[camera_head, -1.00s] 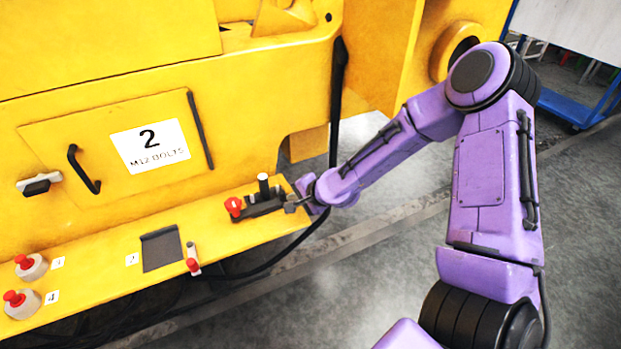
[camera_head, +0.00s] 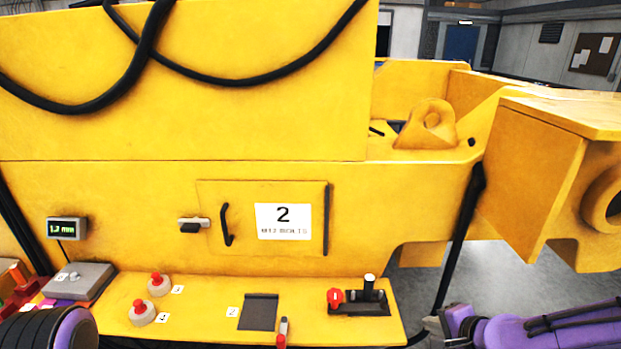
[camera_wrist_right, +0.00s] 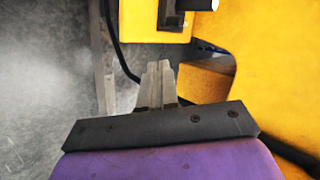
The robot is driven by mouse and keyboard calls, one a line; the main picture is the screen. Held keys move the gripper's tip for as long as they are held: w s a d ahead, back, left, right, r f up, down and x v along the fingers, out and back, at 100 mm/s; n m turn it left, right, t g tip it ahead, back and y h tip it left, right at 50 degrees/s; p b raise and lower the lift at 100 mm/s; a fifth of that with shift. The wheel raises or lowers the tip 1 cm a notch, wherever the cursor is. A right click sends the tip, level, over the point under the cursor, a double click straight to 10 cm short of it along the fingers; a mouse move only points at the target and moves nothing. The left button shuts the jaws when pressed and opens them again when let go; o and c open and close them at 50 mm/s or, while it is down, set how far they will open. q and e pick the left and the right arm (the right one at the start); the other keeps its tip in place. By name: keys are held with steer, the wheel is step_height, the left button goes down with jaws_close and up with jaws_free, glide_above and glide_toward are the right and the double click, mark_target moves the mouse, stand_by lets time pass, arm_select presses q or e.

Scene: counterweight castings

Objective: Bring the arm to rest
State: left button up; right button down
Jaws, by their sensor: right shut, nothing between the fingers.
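My right arm (camera_head: 560,328) comes in at the lower right of the head view, purple with dark joints. Its gripper (camera_head: 432,325) is just right of the yellow ledge's end, apart from the black fixture with the red knob. In the right wrist view the gripper's grey fingers (camera_wrist_right: 158,84) are together and hold nothing. A purple and black part of my left arm (camera_head: 62,326) shows at the lower left. My left gripper is out of view.
The yellow ledge (camera_head: 200,322) carries the red knob (camera_head: 334,297), a black-and-white lever (camera_head: 369,283), a dark pad (camera_head: 259,312) and red buttons (camera_head: 158,284). Above it is a door labelled 2 (camera_head: 283,220). A black cable (camera_head: 460,235) hangs near my right gripper. Grey floor lies beyond.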

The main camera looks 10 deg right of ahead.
steer(key=s+f+n+g+h+b, duration=0.1)
steer(key=s+f+n+h+b, duration=0.15)
steer(key=f, duration=0.45)
steer(key=s+f+n+h+b, duration=0.2)
steer(key=f+n+h+b, duration=0.1)
steer(key=f, duration=0.4)
steer(key=s+a+f+n+g+b, duration=0.1)
steer(key=s+a+f+g, duration=0.1)
steer(key=s+f, duration=0.6)
steer(key=s+a+f+n+g+b, duration=0.1)
steer(key=s+a+f+n+g, duration=0.1)
steer(key=s+f, duration=0.6)
steer(key=s+a+g, duration=0.1)
steer(key=s, duration=0.1)
steer(key=shift+s+b, duration=0.35)
steer(key=shift+n+y, duration=0.25)
